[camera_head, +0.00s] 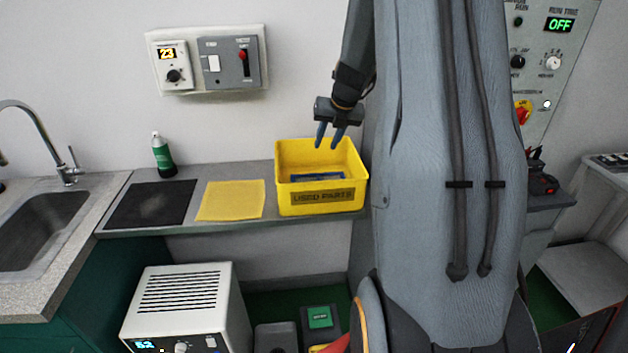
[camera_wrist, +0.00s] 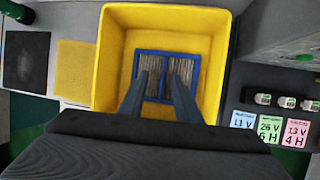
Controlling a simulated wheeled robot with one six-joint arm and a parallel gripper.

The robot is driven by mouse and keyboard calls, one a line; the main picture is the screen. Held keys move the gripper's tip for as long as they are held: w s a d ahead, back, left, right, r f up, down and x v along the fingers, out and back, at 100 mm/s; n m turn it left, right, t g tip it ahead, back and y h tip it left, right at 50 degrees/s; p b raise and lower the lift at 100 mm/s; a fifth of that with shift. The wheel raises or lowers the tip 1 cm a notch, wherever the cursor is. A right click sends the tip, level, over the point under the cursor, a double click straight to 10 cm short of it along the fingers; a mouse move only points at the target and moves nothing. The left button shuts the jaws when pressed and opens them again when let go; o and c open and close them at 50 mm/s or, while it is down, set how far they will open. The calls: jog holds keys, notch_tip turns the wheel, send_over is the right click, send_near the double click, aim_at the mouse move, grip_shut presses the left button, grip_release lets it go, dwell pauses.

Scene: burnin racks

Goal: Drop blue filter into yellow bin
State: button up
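The yellow bin (camera_head: 290,197), labelled "USED PARTS", stands on the grey counter. It also fills the middle of the wrist view (camera_wrist: 113,65). The blue filter (camera_head: 322,176) lies inside the bin, low down. In the wrist view its blue frame and grey pleats (camera_wrist: 165,54) show on the bin floor, partly hidden by my fingers. My gripper (camera_head: 329,138) is above the bin with its two blue-grey fingers apart and nothing between them. In the wrist view the fingertips (camera_wrist: 164,75) appear over the filter, apart from it.
A yellow cloth (camera_head: 231,200) and a dark mat (camera_head: 151,204) lie left of the bin. A green bottle (camera_head: 162,155) stands behind the mat, near the wall. A sink (camera_head: 42,222) is at far left. A control panel (camera_head: 545,65) is at right.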

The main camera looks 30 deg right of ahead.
jog(key=b+v, duration=0.1)
jog(key=v, duration=0.5)
jog(key=shift+s+a+r, duration=0.1)
dwell(0.3)
jog(key=s+a+f+n+g+b, duration=0.1)
jog(key=s+a+f+n+b, duration=0.2)
jog(key=a+n, duration=0.65)
jog(key=s+a+f+n+g, duration=0.1)
jog(key=s+a+f+n, duration=0.3)
jog(key=a+n, duration=0.5)
jog(key=s+a+f+n+b, duration=0.1)
jog(key=s+a+f+n, duration=0.2)
jog(key=n, duration=0.8)
jog(key=s+a+f+n+g+b, duration=0.1)
jog(key=s+a+f+n, duration=0.2)
jog(key=s+a+n, duration=0.5)
jog(key=s+n, duration=0.1)
jog(key=n, duration=0.3)
jog(key=shift+s+a+f+g, duration=0.2)
jog(key=shift+s+f+g, duration=0.1)
jog(key=shift+s+f, duration=0.1)
